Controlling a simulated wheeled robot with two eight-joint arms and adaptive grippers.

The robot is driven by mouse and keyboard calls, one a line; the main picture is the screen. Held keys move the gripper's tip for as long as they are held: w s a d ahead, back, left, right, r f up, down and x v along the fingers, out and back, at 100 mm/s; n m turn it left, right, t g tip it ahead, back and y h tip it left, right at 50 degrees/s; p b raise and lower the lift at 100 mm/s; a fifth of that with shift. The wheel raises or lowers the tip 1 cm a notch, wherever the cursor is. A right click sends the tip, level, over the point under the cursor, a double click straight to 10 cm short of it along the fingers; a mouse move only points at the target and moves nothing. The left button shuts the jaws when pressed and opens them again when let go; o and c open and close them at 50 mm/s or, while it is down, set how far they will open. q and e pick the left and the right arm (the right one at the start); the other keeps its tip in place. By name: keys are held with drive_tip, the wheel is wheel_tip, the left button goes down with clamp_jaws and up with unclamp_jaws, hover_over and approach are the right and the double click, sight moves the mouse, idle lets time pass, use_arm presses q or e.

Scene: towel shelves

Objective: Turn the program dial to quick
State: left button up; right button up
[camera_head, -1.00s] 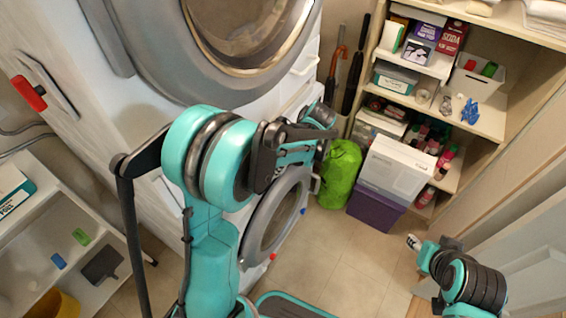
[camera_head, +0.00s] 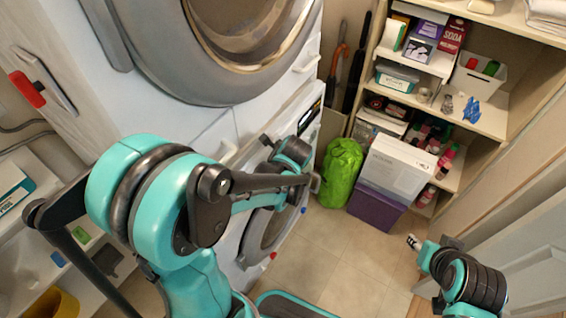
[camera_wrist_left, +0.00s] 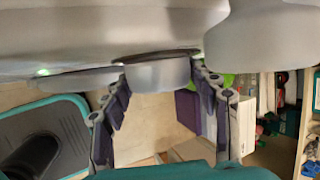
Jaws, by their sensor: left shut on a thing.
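The program dial (camera_wrist_left: 155,76) is a short grey cylinder standing out from the pale machine front in the left wrist view. My left gripper (camera_wrist_left: 160,70) has one finger on each side of it and is shut on it. In the head view my left wrist (camera_head: 291,152) is at the front of the lower white machine, below a dark display (camera_head: 310,117). The dial and fingertips cannot be made out there, and the dial's marks are not readable in either view. My right gripper (camera_head: 413,242) is at the lower right, away from the machine; its jaws are too small to judge.
The upper machine's round door (camera_head: 250,40) is above. A green bag (camera_head: 342,172) and purple box (camera_head: 377,207) stand on the floor to the right, beside full shelves (camera_head: 490,120). A white door (camera_head: 520,260) is at the right. The middle floor is clear.

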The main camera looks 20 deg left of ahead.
use_arm(q)
drive_tip(key=shift+s+f+t+b, duration=0.15)
drive_tip(key=shift+t+b, duration=0.3)
drive_tip(key=shift+t, duration=0.35)
drive_tip(key=shift+n, duration=0.3)
drive_tip(key=o, duration=1.2)
drive_tip(key=shift+c, duration=0.2)
drive_tip(key=v, duration=1.2)
drive_tip(key=shift+s, duration=0.15)
